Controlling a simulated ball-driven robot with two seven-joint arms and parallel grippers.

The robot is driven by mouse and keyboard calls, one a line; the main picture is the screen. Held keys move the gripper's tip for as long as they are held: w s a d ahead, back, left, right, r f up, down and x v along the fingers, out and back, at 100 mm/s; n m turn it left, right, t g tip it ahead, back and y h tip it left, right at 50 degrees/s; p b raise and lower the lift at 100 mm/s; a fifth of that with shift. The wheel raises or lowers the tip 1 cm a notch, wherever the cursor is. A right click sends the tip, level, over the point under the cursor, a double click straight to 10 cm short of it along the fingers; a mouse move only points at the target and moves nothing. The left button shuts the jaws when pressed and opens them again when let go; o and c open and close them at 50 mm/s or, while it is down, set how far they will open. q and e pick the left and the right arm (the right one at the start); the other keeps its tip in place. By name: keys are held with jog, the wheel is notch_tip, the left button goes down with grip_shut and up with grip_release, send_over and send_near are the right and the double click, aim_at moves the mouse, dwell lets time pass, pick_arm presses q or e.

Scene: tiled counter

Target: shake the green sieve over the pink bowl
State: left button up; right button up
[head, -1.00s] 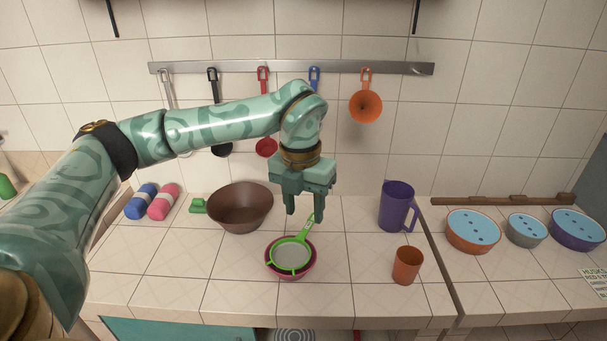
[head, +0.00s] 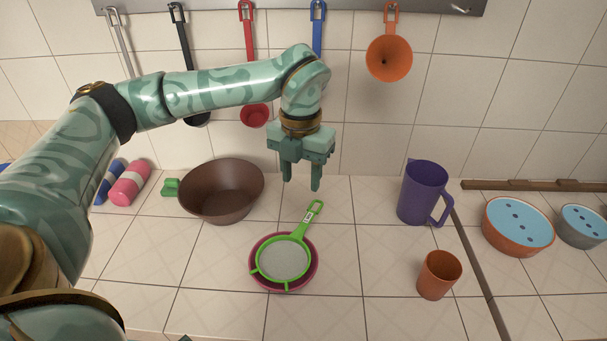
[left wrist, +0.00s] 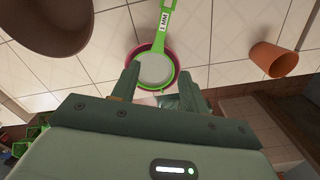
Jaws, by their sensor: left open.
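The green sieve (head: 284,258) rests on top of the pink bowl (head: 312,278) on the counter, its handle pointing up and to the right in the head view. In the left wrist view the sieve (left wrist: 155,70) and the pink bowl (left wrist: 132,57) show beyond my fingers. The handle, with a white label, points toward the top edge there. My left gripper (head: 302,184) is open and empty, fingers pointing down, above and behind the sieve handle and apart from it. My right gripper is not in view.
A brown bowl (head: 222,192) stands left of the sieve. A purple jug (head: 424,193) and an orange cup (head: 438,274) stand to the right. Utensils and an orange funnel (head: 389,58) hang from a wall rail (head: 350,7). The counter around the pink bowl is clear.

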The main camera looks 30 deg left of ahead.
aim_at(301, 229)
pick_arm(q)
notch_tip(301, 229, down, 17)
jog(key=b, duration=0.3)
jog(key=shift+w+r, duration=0.1)
jog(key=shift+r, duration=0.1)
grip_shut()
jog(key=c, duration=0.9)
grip_release()
grip_shut()
